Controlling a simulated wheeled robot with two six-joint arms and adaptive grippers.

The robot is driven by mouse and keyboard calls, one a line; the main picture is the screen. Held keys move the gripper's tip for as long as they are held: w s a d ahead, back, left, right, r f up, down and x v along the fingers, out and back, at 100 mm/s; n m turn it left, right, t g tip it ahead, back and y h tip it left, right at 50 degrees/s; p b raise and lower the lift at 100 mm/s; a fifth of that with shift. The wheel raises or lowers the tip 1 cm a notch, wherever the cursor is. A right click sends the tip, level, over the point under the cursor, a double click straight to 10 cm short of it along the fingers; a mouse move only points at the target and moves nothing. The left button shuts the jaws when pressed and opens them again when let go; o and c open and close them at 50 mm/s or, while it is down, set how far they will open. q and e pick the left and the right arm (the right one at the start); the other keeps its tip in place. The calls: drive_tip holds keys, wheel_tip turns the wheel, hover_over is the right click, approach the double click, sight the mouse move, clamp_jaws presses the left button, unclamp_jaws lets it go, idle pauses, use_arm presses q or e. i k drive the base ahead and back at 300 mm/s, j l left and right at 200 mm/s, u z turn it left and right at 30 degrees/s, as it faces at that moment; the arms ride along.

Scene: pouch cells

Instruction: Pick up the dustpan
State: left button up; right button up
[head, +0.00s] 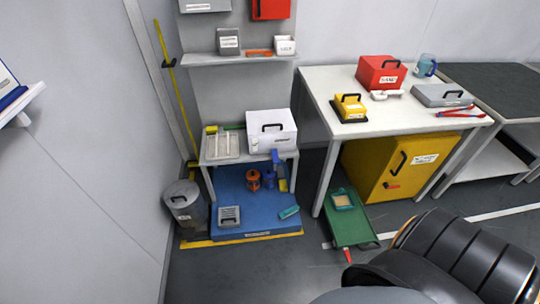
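No item carries a readable dustpan label. A green, flat, tray-like item (352,229) on the floor, right of the blue platform, could be the dustpan, but I cannot tell for sure. A small tan-rimmed box (343,201) lies on its far part. A dark loop and a red tip show at its near end. A grey slotted tray (229,216) and a small teal item (289,212) lie on the blue platform.
A blue platform (258,205) with yellow edging stands under a small table (222,157) holding a white case (272,131). A grey lidded bin (184,203) is at its left. A yellow cabinet (380,160) sits under the white workbench (330,95).

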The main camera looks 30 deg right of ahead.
sight(342, 201)
drive_tip(key=k+l+u, duration=0.2)
drive_tip(key=l, duration=0.2)
drive_tip(key=l+u, duration=0.25)
drive_tip(key=l, duration=0.2)
drive_tip(key=k+l+u, duration=0.2)
drive_tip(key=l, duration=0.2)
drive_tip(key=k+l, duration=0.15)
drive_tip(key=l, duration=0.25)
drive_tip(key=k+l, duration=0.15)
drive_tip(key=l, duration=0.3)
drive_tip(key=k+l, duration=0.2)
drive_tip(key=l, duration=0.2)
drive_tip(key=k+l, duration=0.15)
drive_tip(key=l, duration=0.3)
drive_tip(key=k+l, duration=0.15)
drive_tip(key=l, duration=0.25)
drive_tip(key=k+l, duration=0.15)
drive_tip(key=l, duration=0.3)
drive_tip(key=k+l, duration=0.2)
drive_tip(key=l, duration=0.2)
drive_tip(key=k+l, duration=0.15)
drive_tip(key=l, duration=0.25)
